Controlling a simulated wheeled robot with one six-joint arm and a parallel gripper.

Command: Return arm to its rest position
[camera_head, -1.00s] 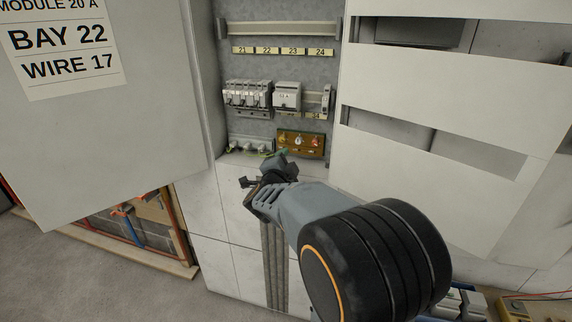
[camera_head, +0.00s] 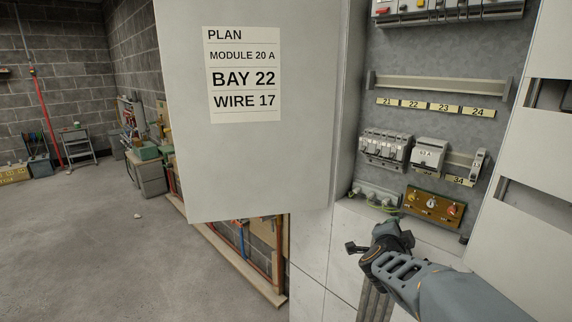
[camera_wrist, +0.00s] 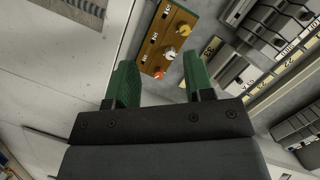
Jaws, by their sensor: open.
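My gripper (camera_head: 378,240) is at the lower right in the head view, in front of the foot of the open electrical cabinet. In the wrist view my gripper (camera_wrist: 157,85) shows two green fingers, spread apart with nothing between them. Beyond the fingertips is a brown panel (camera_wrist: 172,28) with white, yellow and red knobs. The same brown panel (camera_head: 434,207) shows in the head view above and right of my gripper. My gripper is apart from it.
A grey cabinet door (camera_head: 250,170) hangs open on the left, bearing a plan sheet (camera_head: 244,75) reading "BAY 22, WIRE 17". Grey modules (camera_head: 386,149) and a white module (camera_head: 428,154) sit on a rail under labels 21 to 24. Open floor (camera_head: 100,260) lies at left.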

